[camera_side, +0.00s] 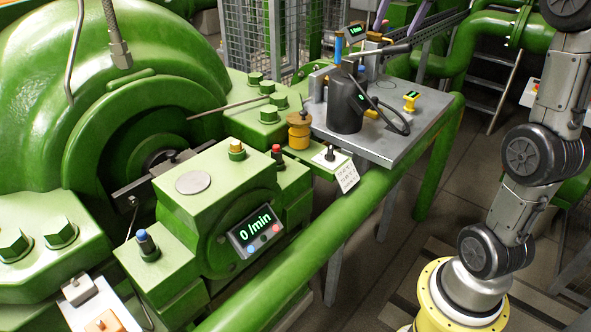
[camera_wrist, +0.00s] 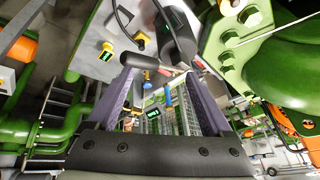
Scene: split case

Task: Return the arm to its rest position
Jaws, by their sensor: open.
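My gripper (camera_side: 400,14) shows at the top of the side view as two purple-grey fingers, cut off by the frame edge, above the back of the grey side table. In the wrist view my gripper (camera_wrist: 160,78) has its two fingers spread wide apart. A pale bar-like part with a red section (camera_wrist: 162,70) shows between the fingertips; I cannot tell how far beyond them it lies. My arm links and yellow-rimmed base stand at the right of the side view.
The grey table (camera_side: 375,150) carries a black device (camera_side: 345,100) with a cable and a small yellow item (camera_side: 411,100). The green machine (camera_side: 140,90) with a 0/min display (camera_side: 255,232) fills the left. A thick green pipe (camera_side: 340,210) runs in front. Open floor lies between table and base.

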